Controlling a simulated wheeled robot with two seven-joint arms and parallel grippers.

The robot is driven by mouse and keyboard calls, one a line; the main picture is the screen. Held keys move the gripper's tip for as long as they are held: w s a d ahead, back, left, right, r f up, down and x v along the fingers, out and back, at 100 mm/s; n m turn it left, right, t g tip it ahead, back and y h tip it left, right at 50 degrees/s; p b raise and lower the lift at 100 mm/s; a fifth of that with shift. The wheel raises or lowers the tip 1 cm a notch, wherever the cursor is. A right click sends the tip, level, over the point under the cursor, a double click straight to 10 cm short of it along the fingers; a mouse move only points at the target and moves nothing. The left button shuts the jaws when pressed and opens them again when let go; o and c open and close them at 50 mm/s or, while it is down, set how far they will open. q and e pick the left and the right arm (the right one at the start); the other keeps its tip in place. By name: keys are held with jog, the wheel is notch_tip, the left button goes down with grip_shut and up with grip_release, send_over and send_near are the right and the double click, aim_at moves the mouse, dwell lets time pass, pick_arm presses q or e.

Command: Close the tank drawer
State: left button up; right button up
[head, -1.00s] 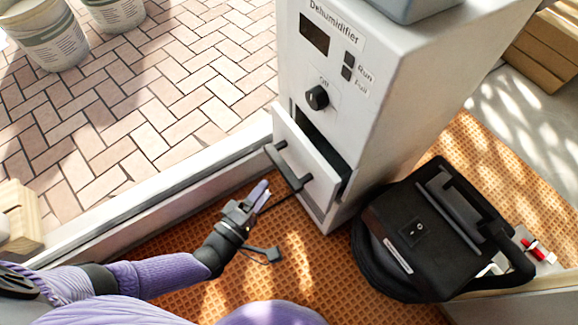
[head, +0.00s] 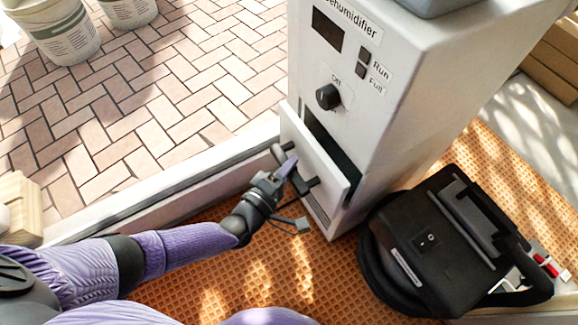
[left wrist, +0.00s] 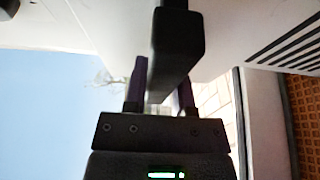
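The tank drawer (head: 316,160) is a white front standing partly out of the dehumidifier (head: 348,60), with a dark gap behind its top edge. Its black bar handle (head: 305,186) faces my left gripper (head: 287,168), whose purple fingers are at the handle. In the left wrist view the handle (left wrist: 177,50) is very close and partly covers one finger. My right gripper is not in view.
A black machine (head: 440,240) stands on the orange mat (head: 255,275) to the right of the dehumidifier. A low white sill (head: 150,188) runs left of the drawer. Buckets (head: 62,30) stand on the brick paving. Wooden blocks (head: 18,205) lie at the left.

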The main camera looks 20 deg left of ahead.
aim_at(306, 162)
pick_arm(q)
grip_shut()
dwell(0.9)
jog(key=shift+w+d, duration=0.15)
jog(key=shift+w, duration=0.05)
jog(key=w+d, duration=0.2)
jog(key=w, duration=0.1)
jog(key=shift+d, duration=0.15)
jog(key=o, duration=0.8)
grip_release()
jog(key=shift+d, duration=0.1)
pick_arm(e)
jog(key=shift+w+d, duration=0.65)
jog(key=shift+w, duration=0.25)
